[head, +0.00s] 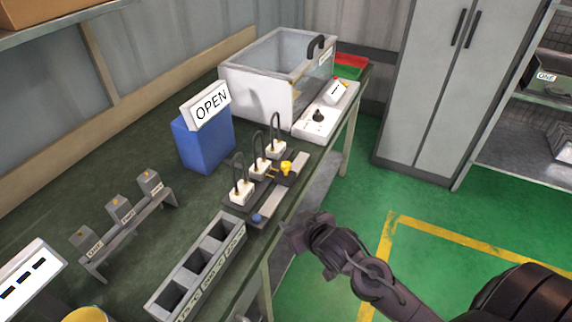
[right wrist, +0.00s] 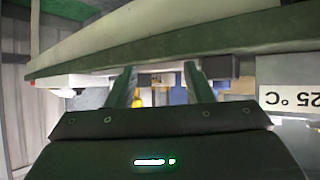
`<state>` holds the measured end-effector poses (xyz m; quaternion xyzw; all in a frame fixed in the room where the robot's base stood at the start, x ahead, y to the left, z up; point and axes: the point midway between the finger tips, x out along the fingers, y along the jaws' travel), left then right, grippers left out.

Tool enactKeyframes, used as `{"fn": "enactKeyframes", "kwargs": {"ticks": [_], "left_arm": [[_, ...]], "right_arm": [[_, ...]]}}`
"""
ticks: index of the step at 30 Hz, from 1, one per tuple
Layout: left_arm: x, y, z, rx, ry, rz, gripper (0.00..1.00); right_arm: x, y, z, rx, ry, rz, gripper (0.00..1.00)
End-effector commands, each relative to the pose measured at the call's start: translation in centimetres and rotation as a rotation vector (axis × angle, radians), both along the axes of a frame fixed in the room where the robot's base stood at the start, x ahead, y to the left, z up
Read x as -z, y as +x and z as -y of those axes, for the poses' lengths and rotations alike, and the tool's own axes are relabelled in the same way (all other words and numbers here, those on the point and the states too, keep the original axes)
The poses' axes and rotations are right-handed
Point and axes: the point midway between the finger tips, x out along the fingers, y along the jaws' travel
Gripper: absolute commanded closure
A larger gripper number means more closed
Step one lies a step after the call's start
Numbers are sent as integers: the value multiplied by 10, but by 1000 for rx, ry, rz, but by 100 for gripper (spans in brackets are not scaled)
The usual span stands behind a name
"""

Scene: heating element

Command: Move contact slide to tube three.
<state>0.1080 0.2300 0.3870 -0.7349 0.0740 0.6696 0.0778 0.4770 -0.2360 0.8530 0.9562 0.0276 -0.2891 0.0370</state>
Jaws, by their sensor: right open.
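The yellow contact slide (head: 286,168) sits on a dark and grey rail along the front edge of the bench. Beside it stand several white tube bases with black looped tubes: a near one (head: 242,191), a middle one (head: 260,166) and a far one (head: 275,148). The slide is nearest the middle and far tubes; their numbers are not readable. My right gripper (head: 292,228) is open and off the bench's front edge, nearer than the slide and apart from it. Its two fingers (right wrist: 161,88) show in the right wrist view, with a small yellow part between them. My left gripper is not in view.
A blue box with an OPEN sign (head: 211,107), a glass tank (head: 276,70) and a white control box (head: 327,110) stand behind the rail. A three-cell grey tray (head: 198,267) and a labelled rack (head: 125,232) are at left. The green floor is clear.

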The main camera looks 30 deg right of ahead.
Motion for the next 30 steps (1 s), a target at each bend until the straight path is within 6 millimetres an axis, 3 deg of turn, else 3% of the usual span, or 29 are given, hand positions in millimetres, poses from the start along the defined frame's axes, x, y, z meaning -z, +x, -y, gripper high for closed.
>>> {"fn": "enactKeyframes", "kwargs": {"ticks": [8,15,19,26,30], "left_arm": [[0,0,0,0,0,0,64],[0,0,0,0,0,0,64],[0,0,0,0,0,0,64],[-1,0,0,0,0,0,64],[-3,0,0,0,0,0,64]], "right_arm": [[-6,33,21,-34,33,185,53],[-30,66,50,-124,99,432,53],[-43,74,62,-180,134,530,53],[-51,84,65,-207,155,578,53],[-52,101,61,-205,154,578,53]]}}
